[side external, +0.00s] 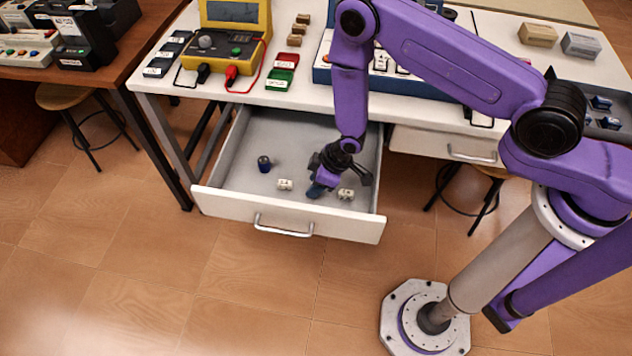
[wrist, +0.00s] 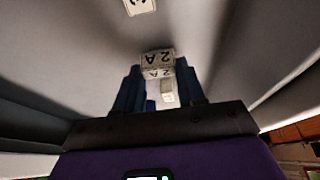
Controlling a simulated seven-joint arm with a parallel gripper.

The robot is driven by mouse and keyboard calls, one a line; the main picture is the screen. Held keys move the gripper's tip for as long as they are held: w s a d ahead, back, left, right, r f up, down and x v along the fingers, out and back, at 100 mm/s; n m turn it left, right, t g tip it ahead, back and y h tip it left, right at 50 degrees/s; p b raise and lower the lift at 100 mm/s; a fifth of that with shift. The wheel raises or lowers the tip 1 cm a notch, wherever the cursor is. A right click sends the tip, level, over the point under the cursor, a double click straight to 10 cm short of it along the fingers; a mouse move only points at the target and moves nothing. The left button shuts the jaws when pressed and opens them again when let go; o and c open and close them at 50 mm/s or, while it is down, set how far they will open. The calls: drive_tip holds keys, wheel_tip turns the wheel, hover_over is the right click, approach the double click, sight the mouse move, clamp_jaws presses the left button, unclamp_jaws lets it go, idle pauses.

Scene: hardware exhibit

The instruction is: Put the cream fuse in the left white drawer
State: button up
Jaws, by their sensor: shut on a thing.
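The left white drawer (side external: 222,200) is pulled open under the bench. My gripper (side external: 318,188) is down inside it, low over its floor, with its blue fingers shut. In the wrist view a cream fuse (wrist: 158,62) marked "2 A" sits at the fingertips, between the two fingers (wrist: 160,85). In the side view I cannot make out this held fuse behind the fingers. One cream block (side external: 285,184) lies on the drawer floor to the left of my gripper, and another (side external: 346,194) is just to its right.
A dark blue round part (side external: 264,163) stands in the drawer towards the left. The right drawer (side external: 446,146) is shut. On the bench are a yellow meter (side external: 232,42), red and green blocks (side external: 281,72) and a blue-edged board (side external: 345,82) near my arm.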

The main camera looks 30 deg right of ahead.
drive_tip(key=shift+f, duration=0.3)
drive_tip(key=o, duration=1)
drive_tip(key=shift+r, duration=0.15)
drive_tip(key=v, duration=1.2)
drive_tip(key=shift+w, duration=0.1)
drive_tip(key=shift+r, duration=0.1)
